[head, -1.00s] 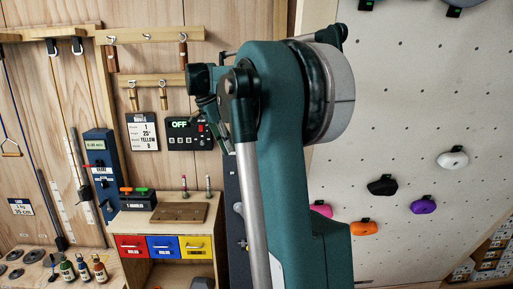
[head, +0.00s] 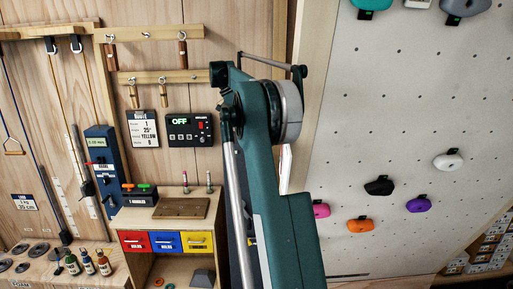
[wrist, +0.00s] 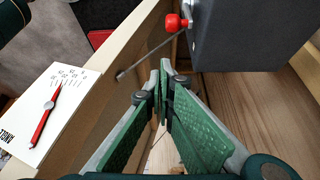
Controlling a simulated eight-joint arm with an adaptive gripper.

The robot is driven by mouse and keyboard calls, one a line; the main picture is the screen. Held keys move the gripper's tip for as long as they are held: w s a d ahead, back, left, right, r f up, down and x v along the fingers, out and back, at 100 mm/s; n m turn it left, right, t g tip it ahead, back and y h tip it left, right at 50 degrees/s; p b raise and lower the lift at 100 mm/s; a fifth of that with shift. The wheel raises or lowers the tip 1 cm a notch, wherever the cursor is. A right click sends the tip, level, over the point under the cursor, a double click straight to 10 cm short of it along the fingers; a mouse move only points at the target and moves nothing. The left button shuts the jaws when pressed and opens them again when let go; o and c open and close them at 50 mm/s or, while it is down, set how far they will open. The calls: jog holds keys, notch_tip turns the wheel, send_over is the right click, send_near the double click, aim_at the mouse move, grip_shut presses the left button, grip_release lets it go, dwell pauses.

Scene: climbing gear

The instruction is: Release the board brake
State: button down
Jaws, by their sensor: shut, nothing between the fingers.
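In the wrist view a red knob (wrist: 173,23) sticks out from the left side of a dark grey box (wrist: 245,35), beside a thin metal rod (wrist: 150,56). It may be the board brake; no readable label there confirms this. My gripper (wrist: 160,75) is shut and empty, its green-padded fingers together below and left of the knob, apart from it in the picture. In the head view my arm hides the gripper, and I cannot pick out the brake there. The climbing board (head: 390,100) fills the right side.
A wooden panel (wrist: 85,95) runs along the left of the wrist view, with a white card (wrist: 35,120) bearing a red pointer. In the head view a control box (head: 188,130) reads OFF, left of my arm. A drawer cabinet (head: 130,215) stands below it.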

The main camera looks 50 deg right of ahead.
jog(key=shift+d+m, duration=0.3)
jog(key=shift+d, duration=0.45)
notch_tip(320, 180, down, 9)
jog(key=p, duration=0.2)
jog(key=shift+s+d+f, duration=0.2)
jog(key=shift+s+d, duration=0.1)
dwell(0.6)
jog(key=shift+w+a, duration=0.1)
dwell(0.3)
